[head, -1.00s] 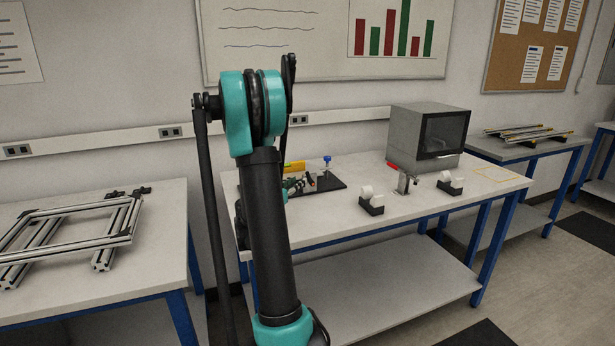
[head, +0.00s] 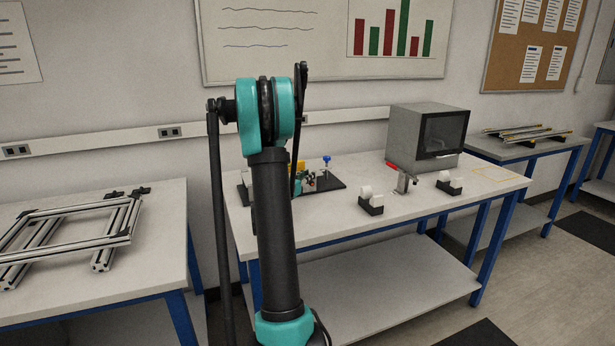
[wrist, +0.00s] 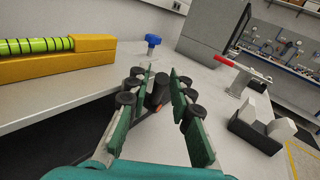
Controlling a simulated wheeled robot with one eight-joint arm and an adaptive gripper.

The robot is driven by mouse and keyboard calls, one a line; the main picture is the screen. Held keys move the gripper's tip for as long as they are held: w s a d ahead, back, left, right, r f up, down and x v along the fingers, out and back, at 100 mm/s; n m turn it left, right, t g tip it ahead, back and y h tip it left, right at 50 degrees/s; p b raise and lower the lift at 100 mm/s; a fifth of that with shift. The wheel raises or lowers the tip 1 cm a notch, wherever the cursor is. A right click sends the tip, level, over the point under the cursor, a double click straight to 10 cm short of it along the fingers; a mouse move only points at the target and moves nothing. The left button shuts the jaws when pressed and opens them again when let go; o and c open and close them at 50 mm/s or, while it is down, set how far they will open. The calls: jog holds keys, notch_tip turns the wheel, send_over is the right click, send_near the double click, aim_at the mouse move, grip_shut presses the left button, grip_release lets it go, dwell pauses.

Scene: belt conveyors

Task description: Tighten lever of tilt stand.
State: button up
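A small metal stand with a red lever (head: 392,166) stands on the middle bench. In the wrist view the red lever (wrist: 226,62) sticks out to the left from the top of the grey stand (wrist: 241,82), right of and beyond my fingertips. My gripper (wrist: 162,74) has its green-padded fingers apart and does not touch the lever. A dark rounded thing (wrist: 160,90) shows between the fingers; I cannot tell whether it is part of the gripper. In the head view my arm mostly hides the gripper.
A yellow block (wrist: 75,62) with a green ribbed roll and a blue knob (wrist: 152,41) lie to the left. White-and-black tape dispensers (head: 371,203) (head: 449,185) stand near the lever stand. A grey box-shaped machine (head: 428,135) stands behind it. The bench's front is bare.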

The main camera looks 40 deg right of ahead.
grip_shut()
jog(key=shift+d+r, duration=0.1)
jog(key=shift+d, duration=0.05)
jog(key=d+m+y, duration=0.2)
jog(key=y, duration=0.2)
jog(key=s+d+f+m+y, duration=0.1)
jog(key=m+y, duration=0.1)
jog(key=y, duration=0.2)
jog(key=d+m+y, duration=0.2)
jog(key=y, duration=0.2)
jog(key=shift+s+d+f, duration=0.2)
jog(key=shift+s+d, duration=0.1)
jog(key=shift+d, duration=0.05)
jog(key=shift+d+f+m+y, duration=0.2)
jog(key=shift+f+m+y, duration=0.2)
jog(key=shift+y, duration=0.6)
jog(key=shift+d+f+m+y, duration=0.15)
jog(key=shift+f+m+y, duration=0.25)
jog(key=shift+y, duration=0.6)
